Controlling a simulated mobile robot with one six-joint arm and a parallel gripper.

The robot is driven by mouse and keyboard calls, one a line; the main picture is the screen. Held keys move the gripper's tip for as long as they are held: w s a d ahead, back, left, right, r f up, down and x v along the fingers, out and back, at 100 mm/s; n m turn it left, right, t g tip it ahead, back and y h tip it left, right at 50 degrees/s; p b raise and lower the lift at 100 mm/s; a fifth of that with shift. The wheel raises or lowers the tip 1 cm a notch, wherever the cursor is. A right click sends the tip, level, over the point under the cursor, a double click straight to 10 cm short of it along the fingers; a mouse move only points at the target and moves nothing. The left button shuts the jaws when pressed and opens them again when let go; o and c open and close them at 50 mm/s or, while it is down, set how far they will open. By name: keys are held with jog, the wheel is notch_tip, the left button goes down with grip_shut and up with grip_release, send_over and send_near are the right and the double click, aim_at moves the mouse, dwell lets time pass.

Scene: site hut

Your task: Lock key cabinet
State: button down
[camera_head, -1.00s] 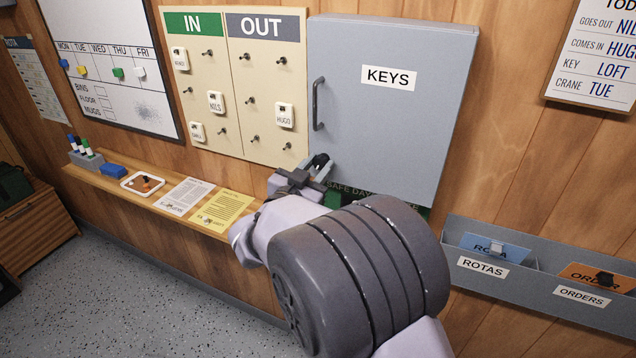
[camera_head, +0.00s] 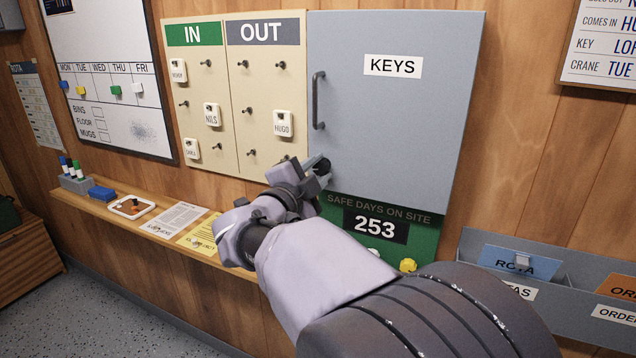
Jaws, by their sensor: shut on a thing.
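The grey key cabinet (camera_head: 400,120) hangs on the wood wall, its door shut flat or nearly so, with a white KEYS label (camera_head: 393,66). A dark bar handle (camera_head: 318,100) runs upright on the door's left side. My gripper (camera_head: 318,168) is at the door's lower left corner, below the handle. Its fingers are closed around a small dark thing there, which looks like the cabinet's lock knob or key. The gripper hides most of it, so I cannot tell how it is turned.
The IN/OUT board (camera_head: 240,95) with pegs and name tags is close left of the cabinet. A green safe-days sign (camera_head: 385,225) is just below it. A ledge (camera_head: 120,205) holds papers, a tray and pens. A grey rack (camera_head: 560,290) is at lower right.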

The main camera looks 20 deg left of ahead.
jog(key=shift+m+b, duration=0.45)
jog(key=shift+m, duration=0.75)
jog(key=c, duration=1.1)
grip_release()
jog(key=shift+o, duration=0.2)
jog(key=s+a+p, duration=0.1)
jog(key=s+p, duration=0.2)
jog(key=s, duration=1.4)
jog(key=shift+s+a, duration=0.15)
jog(key=shift+s, duration=0.05)
